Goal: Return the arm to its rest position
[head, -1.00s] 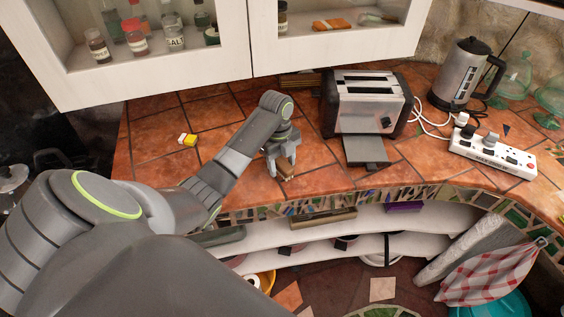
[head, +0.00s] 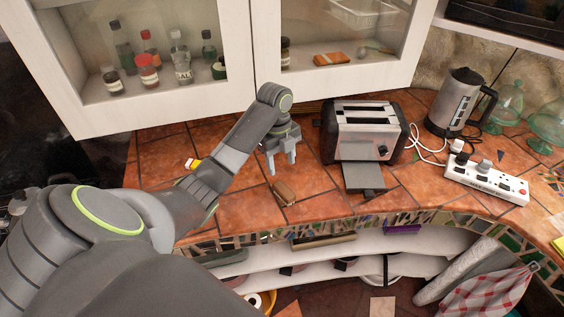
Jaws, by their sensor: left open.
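My left arm reaches in from the left over the counter in the head view. My left gripper (head: 281,167) is open and empty, pointing down above the tiles, left of the toaster. A small brown block-like object (head: 284,192) lies on the counter below the fingertips, apart from them. My right gripper does not show.
The toaster (head: 364,135) stands right of the gripper. The kettle (head: 457,101) and a white power strip (head: 487,181) with cables are farther right. White wall cabinets (head: 262,48) hang close behind my arm. A small yellow and white item (head: 192,163) lies partly behind the arm.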

